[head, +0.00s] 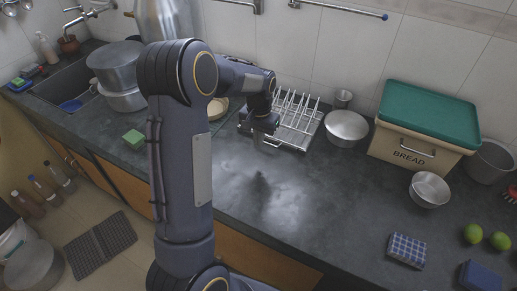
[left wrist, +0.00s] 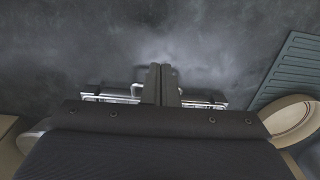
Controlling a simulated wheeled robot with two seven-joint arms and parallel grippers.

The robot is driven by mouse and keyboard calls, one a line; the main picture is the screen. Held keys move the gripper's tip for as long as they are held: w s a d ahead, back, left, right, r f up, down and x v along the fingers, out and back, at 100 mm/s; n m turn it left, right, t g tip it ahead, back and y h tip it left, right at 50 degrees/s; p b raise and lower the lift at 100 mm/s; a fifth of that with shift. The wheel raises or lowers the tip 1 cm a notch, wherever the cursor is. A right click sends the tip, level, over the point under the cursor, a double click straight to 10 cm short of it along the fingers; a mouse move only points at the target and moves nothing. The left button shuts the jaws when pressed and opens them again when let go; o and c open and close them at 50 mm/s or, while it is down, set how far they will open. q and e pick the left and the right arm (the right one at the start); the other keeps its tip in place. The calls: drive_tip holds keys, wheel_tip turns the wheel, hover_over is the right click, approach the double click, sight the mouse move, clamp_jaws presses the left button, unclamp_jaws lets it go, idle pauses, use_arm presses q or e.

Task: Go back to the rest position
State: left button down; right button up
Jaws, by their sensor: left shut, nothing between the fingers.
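My left arm rises through the middle of the head view and bends over the counter. Its gripper (head: 266,140) points down over the front edge of the steel dish rack (head: 307,138), partly hidden by the wrist. In the left wrist view the two fingers (left wrist: 161,84) are together with nothing between them, above the dark counter. A tall shiny steel vessel (head: 165,18) stands at the top of the head view, its lower part hidden behind my arm. My right gripper is not in view.
The dark counter (head: 300,185) is bare in front of the rack.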

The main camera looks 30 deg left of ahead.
use_arm(q)
drive_tip(key=shift+s+r, duration=0.1)
drive_tip(key=shift+r, duration=1.8)
drive_tip(key=s+d+r+t+h, duration=0.2)
drive_tip(key=s+d+r, duration=0.3)
drive_tip(key=s, duration=0.4)
drive_tip(key=s+d+r+t+h, duration=0.15)
drive_tip(key=s+d+r, duration=0.35)
drive_tip(key=s, duration=0.5)
drive_tip(key=s+d+f+t, duration=0.2)
drive_tip(key=s+d, duration=0.2)
drive_tip(key=s, duration=0.2)
drive_tip(key=shift+s+f, duration=0.2)
drive_tip(key=shift+s, duration=0.2)
